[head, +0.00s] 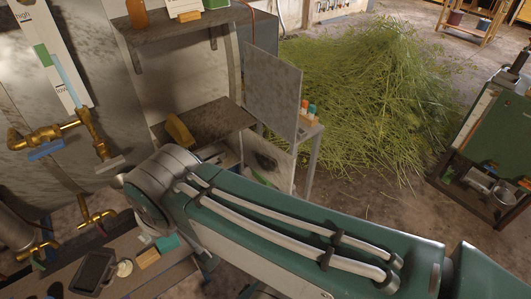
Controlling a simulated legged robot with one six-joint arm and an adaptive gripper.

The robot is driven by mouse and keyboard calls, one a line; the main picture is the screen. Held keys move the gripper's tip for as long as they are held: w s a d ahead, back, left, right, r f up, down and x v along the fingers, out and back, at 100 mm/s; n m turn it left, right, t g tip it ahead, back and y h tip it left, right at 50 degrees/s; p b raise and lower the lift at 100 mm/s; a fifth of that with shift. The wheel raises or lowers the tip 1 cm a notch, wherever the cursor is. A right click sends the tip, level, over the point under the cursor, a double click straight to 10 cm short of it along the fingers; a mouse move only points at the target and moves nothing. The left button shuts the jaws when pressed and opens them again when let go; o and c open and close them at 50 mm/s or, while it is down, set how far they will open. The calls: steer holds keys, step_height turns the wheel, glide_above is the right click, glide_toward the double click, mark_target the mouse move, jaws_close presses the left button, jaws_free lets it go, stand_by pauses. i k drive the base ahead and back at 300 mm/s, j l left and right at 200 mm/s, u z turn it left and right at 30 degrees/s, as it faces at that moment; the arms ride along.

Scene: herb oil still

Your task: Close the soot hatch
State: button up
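A flat grey square panel (274,93), which looks like the soot hatch door, stands upright and swung out beside the still's metal body. Below it is a pale panel (268,162) with a dark, sooty patch; I cannot tell whether this is the hatch opening. My green arm crosses the foreground from the lower right to a grey joint at centre left and covers the area below the pale panel. My gripper does not show, so its distance to the hatch cannot be seen.
A dark shelf (205,121) bears a yellow wedge-shaped thing (180,130). A small stand (312,135) with coloured-topped bottles is right of the panel. A large heap of green herbs (375,90) lies behind. Brass valves (60,132) are at left. Some floor is clear at right.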

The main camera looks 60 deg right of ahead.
mark_target(274, 164)
steer(key=k+l+u, duration=0.1)
steer(key=l, duration=0.35)
steer(key=k+l+u, duration=0.1)
steer(key=k+l, duration=0.2)
steer(key=l, duration=0.15)
steer(key=k+l, duration=0.2)
steer(key=l, duration=0.25)
steer(key=k+l+u, duration=0.15)
steer(key=l, duration=0.25)
steer(key=k+l, duration=0.2)
steer(key=l, duration=0.15)
steer(key=k+l, duration=0.2)
steer(key=l, duration=0.15)
steer(key=k+l, duration=0.25)
steer(key=l, duration=0.15)
steer(key=k+l, duration=0.2)
steer(key=l, duration=0.15)
steer(key=i+j+u, duration=0.1)
steer(key=i+j, duration=0.15)
steer(key=i, duration=0.2)
steer(key=i+j, duration=0.25)
steer(key=i, duration=0.2)
steer(key=u, duration=0.05)
